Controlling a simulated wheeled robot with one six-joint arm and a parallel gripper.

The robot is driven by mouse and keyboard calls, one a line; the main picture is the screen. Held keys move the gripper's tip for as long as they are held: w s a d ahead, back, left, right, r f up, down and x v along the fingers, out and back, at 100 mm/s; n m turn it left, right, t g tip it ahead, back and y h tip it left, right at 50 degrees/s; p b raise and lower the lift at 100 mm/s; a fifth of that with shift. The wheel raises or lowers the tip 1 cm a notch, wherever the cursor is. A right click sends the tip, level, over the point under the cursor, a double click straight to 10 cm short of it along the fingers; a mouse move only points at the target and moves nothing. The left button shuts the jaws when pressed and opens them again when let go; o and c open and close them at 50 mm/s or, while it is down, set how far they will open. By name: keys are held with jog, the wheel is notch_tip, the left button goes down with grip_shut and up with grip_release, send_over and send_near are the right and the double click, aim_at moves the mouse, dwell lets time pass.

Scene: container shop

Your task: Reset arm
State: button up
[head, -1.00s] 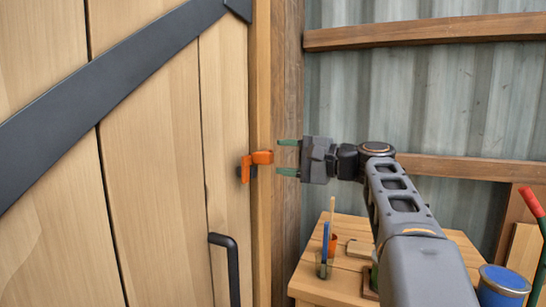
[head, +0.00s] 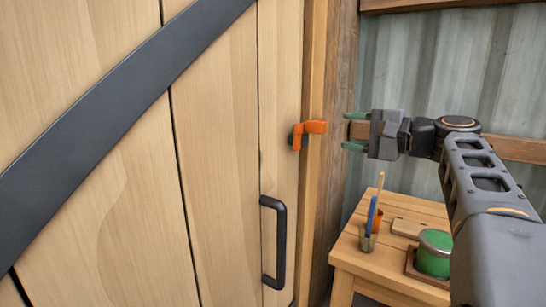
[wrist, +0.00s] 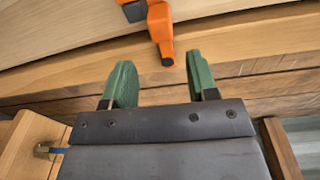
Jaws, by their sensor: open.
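My gripper (head: 350,131) is open and empty, with its green fingers pointing left toward the door frame. An orange latch (head: 314,127) is mounted at the right edge of the wooden door (head: 225,150), just left of my fingertips and apart from them. In the wrist view the orange latch (wrist: 160,28) lies ahead of the gap between the two green fingers (wrist: 157,85), and nothing is between them.
A black door handle (head: 281,240) is below the latch. A corrugated wall (head: 440,75) stands behind my arm.

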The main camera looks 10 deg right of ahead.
notch_tip(320, 180, down, 20)
jog(key=s+d+g+h+p, duration=0.1)
jog(key=s+g+h+p, duration=0.2)
jog(key=h, duration=0.5)
jog(key=s+a+f+n+g+h+p, duration=0.2)
jog(key=s+a+f+n+p, duration=0.1)
jog(key=s, duration=0.4)
jog(key=s+a+f+n+g+h+p, duration=0.2)
jog(key=s+a+f+n+g+p, duration=0.1)
jog(key=s+a+f+n+p, duration=0.1)
jog(key=shift+s+f+n+h, duration=0.4)
jog(key=shift+s+f+n, duration=0.35)
jog(key=shift+s+n, duration=0.6)
jog(key=shift+s, duration=0.1)
